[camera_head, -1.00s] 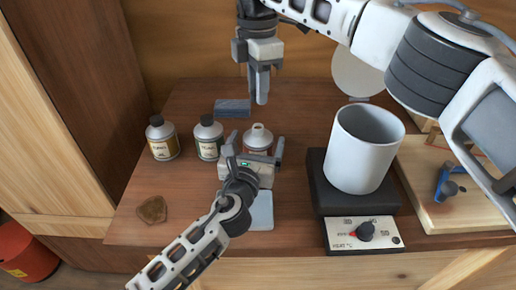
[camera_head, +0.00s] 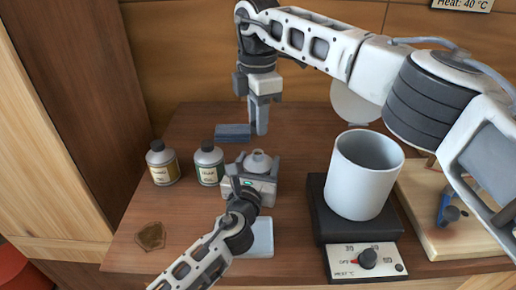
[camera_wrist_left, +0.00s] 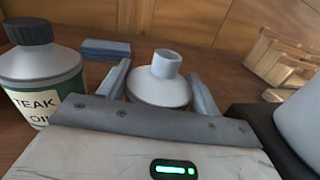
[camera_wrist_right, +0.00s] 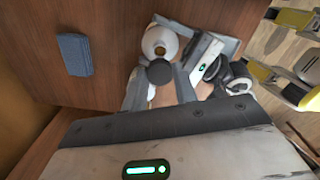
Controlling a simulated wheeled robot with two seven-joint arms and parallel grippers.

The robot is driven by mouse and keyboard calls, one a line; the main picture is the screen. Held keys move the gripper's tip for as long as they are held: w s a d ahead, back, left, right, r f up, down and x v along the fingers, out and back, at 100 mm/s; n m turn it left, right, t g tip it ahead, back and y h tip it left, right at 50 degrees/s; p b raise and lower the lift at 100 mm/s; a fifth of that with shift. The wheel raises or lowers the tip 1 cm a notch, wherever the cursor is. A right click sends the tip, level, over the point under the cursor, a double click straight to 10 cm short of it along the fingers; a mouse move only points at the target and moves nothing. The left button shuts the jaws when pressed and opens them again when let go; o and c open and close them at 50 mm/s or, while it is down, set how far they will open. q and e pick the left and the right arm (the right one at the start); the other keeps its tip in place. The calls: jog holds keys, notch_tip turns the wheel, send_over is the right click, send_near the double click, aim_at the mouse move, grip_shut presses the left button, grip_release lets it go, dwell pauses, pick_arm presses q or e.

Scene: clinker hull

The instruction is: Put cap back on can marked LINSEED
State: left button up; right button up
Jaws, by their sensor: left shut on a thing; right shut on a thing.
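An uncapped can (camera_head: 258,160) with a pale grey shoulder and open neck stands upright on the bench. The left wrist view shows its shoulder (camera_wrist_left: 160,90); its label is hidden. My left gripper (camera_head: 257,172) is shut around this can from the front, one finger on each side. My right gripper (camera_head: 259,118) points down above and slightly behind the can. It is shut on a dark round cap (camera_wrist_right: 160,72), seen between its fingers in the right wrist view. The cap is apart from the neck, and the fingers hide it in the head view.
Two capped cans stand left: TEAK OIL (camera_head: 208,165) and an amber-labelled one (camera_head: 162,164). A blue-grey block (camera_head: 233,132) lies behind. A white pot (camera_head: 364,175) stands on a heater (camera_head: 360,262) to the right. A brown patch (camera_head: 150,237) lies front left.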

aim_at(258, 152)
jog(key=shift+f, duration=1.95)
jog(key=shift+f, duration=0.1)
jog(key=shift+f, duration=0.8)
jog(key=shift+f, duration=0.6)
